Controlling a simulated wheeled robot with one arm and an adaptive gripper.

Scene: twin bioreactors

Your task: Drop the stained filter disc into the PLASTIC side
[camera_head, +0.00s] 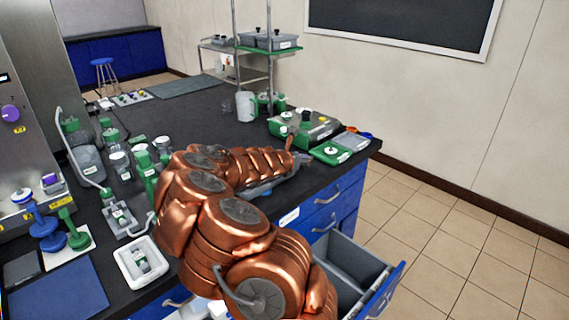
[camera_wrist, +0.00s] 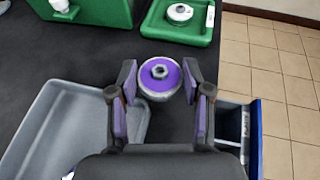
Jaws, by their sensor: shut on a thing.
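My gripper (camera_wrist: 158,82) is shut on a round disc with a purple top, a pale rim and a small metal centre, which I take as the stained filter disc (camera_wrist: 161,77). The wrist view shows it between the two fingertips, above the dark bench. In the head view my copper arm hides the disc and most of the gripper. An open blue drawer with a grey inside (camera_head: 348,275) stands out from the bench front at lower right. Its divider shows in part; the drawer also shows at the right of the wrist view (camera_wrist: 256,135). I cannot read a PLASTIC label.
A grey tray (camera_wrist: 40,125) lies on the bench left of the gripper. A green device (camera_head: 305,128) and a green tray (camera_head: 331,154) with a pale round part stand beyond. Bottles and stands crowd the bench's left. Tiled floor lies free to the right.

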